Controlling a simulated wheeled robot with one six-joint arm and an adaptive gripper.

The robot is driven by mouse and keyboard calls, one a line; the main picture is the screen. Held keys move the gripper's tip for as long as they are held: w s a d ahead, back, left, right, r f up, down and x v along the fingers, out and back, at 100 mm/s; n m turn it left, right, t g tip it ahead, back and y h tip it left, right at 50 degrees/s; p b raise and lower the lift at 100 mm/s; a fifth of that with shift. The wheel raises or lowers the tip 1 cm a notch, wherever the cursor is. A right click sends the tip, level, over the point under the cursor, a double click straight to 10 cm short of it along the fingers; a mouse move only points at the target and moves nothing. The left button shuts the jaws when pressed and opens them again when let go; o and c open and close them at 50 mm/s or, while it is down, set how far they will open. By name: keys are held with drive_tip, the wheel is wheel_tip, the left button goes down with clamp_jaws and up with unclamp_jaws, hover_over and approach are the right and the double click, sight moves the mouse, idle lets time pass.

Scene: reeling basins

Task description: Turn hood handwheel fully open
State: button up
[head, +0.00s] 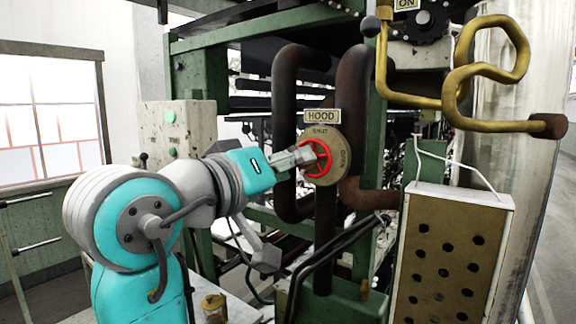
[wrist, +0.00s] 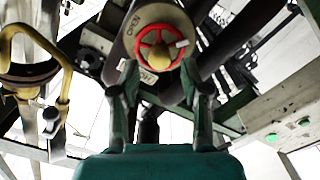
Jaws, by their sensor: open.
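The red spoked hood handwheel (head: 327,165) sits on a round tan dial (head: 340,140) under a HOOD label (head: 322,116). The dial reads SHUT at its top and OPEN at its right in the head view. My gripper (head: 304,156) is at the wheel's left side and hides part of it. In the wrist view, the handwheel (wrist: 144,40) shows a yellowish hub and a pale tab near its right rim. My gripper (wrist: 159,76) is open there, its two fingers near the wheel's lower left and right. I cannot tell whether they touch the rim.
Dark thick pipes (head: 286,100) run around the dial. A yellow bent pipe (head: 455,95) is at the upper right. A perforated box (head: 453,258) stands at the lower right. A grey control box (head: 177,135) is behind my arm on the left.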

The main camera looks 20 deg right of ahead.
drive_tip(key=m, duration=0.2)
drive_tip(key=w+d+m, duration=0.1)
drive_tip(key=m, duration=0.1)
drive_tip(key=d+m, duration=0.1)
drive_tip(key=m, duration=0.2)
drive_tip(key=shift+w+d, duration=0.25)
drive_tip(key=shift+w, duration=0.05)
idle(0.3)
clamp_jaws()
drive_tip(key=n, duration=2.5)
